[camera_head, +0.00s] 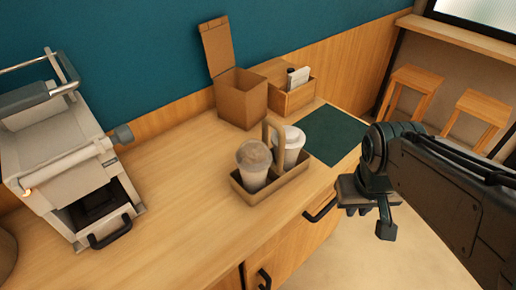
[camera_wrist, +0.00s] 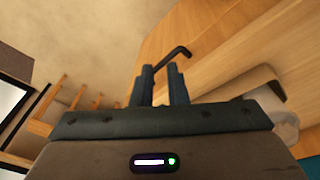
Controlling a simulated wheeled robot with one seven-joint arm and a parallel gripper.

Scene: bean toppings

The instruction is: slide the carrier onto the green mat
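The brown carrier (camera_head: 285,183) stands upright on the counter in the head view, with a tall handle. It holds a clear-lidded cup (camera_head: 252,168) and a white-lidded cup (camera_head: 292,146). The dark green mat (camera_head: 337,134) lies flat just right of and behind it. The carrier's right end is close to the mat's left edge; I cannot tell whether they touch. My gripper (camera_head: 369,216) is off the counter's front edge, right of the carrier and apart from it. Its fingers are spread with an empty gap in the wrist view (camera_wrist: 160,72).
A cardboard box (camera_head: 240,100) and a wooden organiser (camera_head: 293,97) stand behind the carrier. A grey machine (camera_head: 75,150) is at the left. Drawer handles (camera_head: 320,208) stick out of the counter front. Stools (camera_head: 412,90) stand at the right.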

